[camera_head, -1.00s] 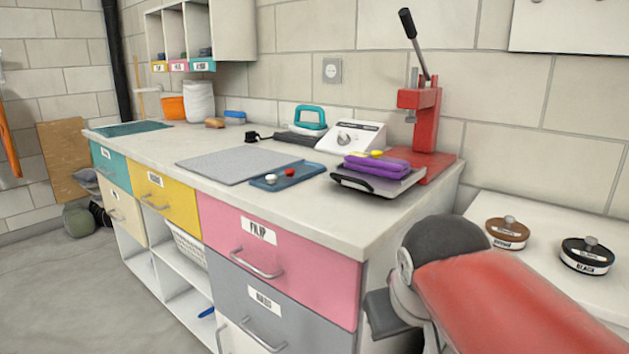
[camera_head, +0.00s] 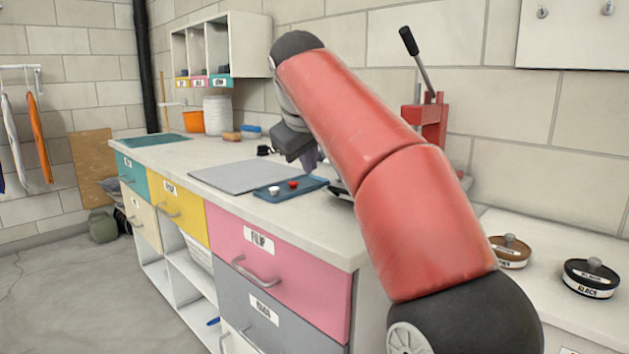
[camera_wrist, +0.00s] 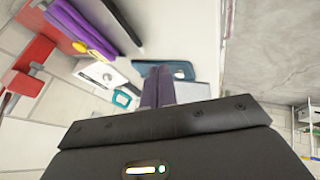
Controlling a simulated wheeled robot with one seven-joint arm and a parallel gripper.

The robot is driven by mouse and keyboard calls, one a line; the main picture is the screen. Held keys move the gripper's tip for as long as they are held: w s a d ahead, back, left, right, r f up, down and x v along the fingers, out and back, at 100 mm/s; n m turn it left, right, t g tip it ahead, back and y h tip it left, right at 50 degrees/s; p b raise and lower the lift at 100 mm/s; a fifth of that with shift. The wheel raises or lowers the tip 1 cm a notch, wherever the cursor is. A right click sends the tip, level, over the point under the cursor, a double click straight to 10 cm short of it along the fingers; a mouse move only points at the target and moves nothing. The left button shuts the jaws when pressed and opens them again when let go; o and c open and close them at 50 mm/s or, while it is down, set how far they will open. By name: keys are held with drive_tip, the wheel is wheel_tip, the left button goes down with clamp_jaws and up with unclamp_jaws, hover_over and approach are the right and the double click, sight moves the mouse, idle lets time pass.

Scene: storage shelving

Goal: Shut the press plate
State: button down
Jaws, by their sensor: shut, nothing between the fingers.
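A red lever press (camera_head: 433,112) with a raised dark lever stands at the back right of the counter; it also shows in the wrist view (camera_wrist: 28,72). I cannot tell which part is the press plate. My gripper (camera_head: 311,160) is shut and empty above the counter, behind my arm; its purple fingers (camera_wrist: 158,85) show in the wrist view.
A blue tray (camera_head: 288,190) with a small white and a red item lies near the counter's front edge, beside a grey mat (camera_head: 235,176). Two round lidded containers (camera_head: 510,250) (camera_head: 590,279) stand on the right surface. A wall shelf (camera_head: 245,45) hangs behind.

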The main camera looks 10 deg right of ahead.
drive_tip(key=b+x, duration=0.2)
drive_tip(key=x, duration=0.7)
drive_tip(key=shift+d+f, duration=0.1)
drive_tip(key=shift+f, duration=0.3)
drive_tip(key=w+d, duration=0.2)
drive_tip(key=shift+d+r+p, duration=0.15)
drive_tip(key=shift+d+p, duration=0.2)
drive_tip(key=shift+p, duration=0.05)
drive_tip(key=shift+w+d, duration=0.3)
drive_tip(key=shift+d, duration=0.1)
